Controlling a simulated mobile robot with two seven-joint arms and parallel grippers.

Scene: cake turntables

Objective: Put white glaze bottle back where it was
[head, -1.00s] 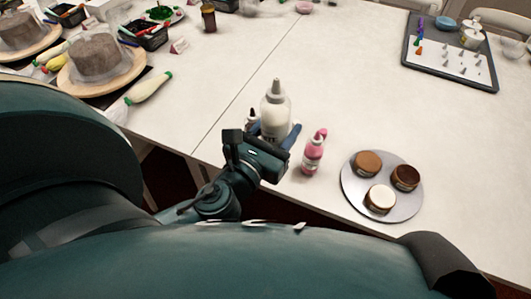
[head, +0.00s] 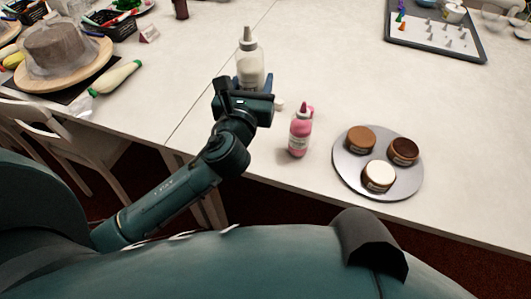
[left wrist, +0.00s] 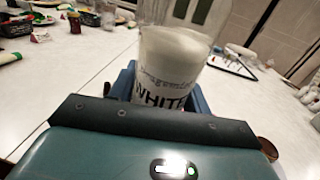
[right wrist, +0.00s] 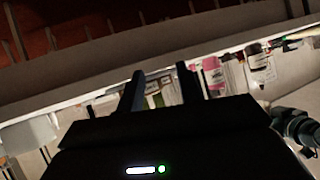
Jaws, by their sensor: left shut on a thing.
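The white glaze bottle (head: 250,68) is a clear squeeze bottle with white contents and a pale nozzle. It is upright in my left gripper (head: 254,84), which is shut on it. In the left wrist view the bottle (left wrist: 172,62) shows "WHITE" on its label between the blue fingers. Its base is hidden by the gripper, so I cannot tell whether it touches the table. A pink glaze bottle (head: 300,132) stands upright on the table to the right of this gripper. My right gripper (right wrist: 161,78) is open, with nothing visible held between its fingers.
A round grey plate (head: 378,188) with three small glazed pieces lies near the table's front edge. A small pale object (head: 280,105) shows beside the left gripper. A dark tray (head: 437,48) is at back right. A green-topped bottle (head: 122,76) lies at left. The table's middle is clear.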

